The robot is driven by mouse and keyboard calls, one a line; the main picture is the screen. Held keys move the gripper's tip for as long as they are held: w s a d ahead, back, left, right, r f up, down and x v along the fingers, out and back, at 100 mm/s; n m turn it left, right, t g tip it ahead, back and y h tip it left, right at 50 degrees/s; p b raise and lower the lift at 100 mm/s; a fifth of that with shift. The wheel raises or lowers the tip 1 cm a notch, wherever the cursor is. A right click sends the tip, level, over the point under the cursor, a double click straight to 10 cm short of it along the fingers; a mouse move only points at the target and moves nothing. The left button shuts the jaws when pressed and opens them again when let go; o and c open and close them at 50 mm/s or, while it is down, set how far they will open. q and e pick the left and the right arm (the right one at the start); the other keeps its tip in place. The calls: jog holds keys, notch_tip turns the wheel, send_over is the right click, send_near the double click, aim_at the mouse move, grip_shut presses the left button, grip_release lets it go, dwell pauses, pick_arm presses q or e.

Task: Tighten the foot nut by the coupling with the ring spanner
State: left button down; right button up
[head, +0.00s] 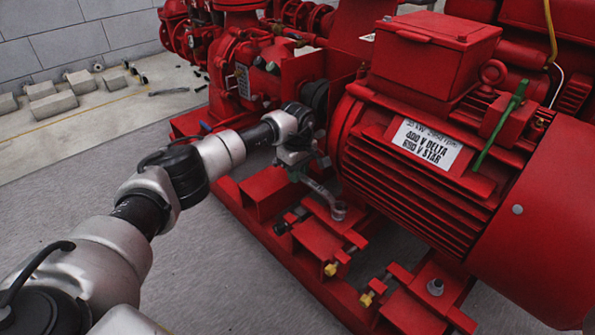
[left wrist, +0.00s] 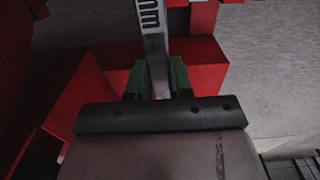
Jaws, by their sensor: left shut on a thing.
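My left gripper (head: 298,170) is shut on the grey ring spanner (head: 322,193). The spanner's ring end (head: 338,210) is at the motor foot nearer the coupling. That foot's nut is hidden by the ring or too small to make out, so I cannot tell if the ring is seated around it. In the left wrist view the green fingertips (left wrist: 158,82) grip the spanner's flat shank (left wrist: 154,40), which runs to the top edge, with its ring out of frame. My right gripper is not in view.
The red motor (head: 430,150) stands close to the right of the spanner. A green rod (head: 499,125) leans on it. Another foot bolt (head: 435,287) is at the front right. Yellow-tipped bolts (head: 331,269) stick out from the red base frame. Grey floor (head: 240,270) is clear at left.

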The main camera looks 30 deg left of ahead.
pick_arm(q)
jog(key=shift+f+b, duration=0.5)
jog(key=shift+f, duration=0.35)
jog(key=shift+s+r+p, duration=0.1)
jog(key=shift+p, duration=0.35)
jog(key=shift+s, duration=0.1)
jog(key=shift+s+a+p, duration=0.1)
jog(key=shift+p, duration=0.2)
jog(key=shift+n, duration=0.3)
jog(key=shift+r+p, duration=2.25)
jog(key=shift+r, duration=0.25)
jog(key=shift+s, duration=0.1)
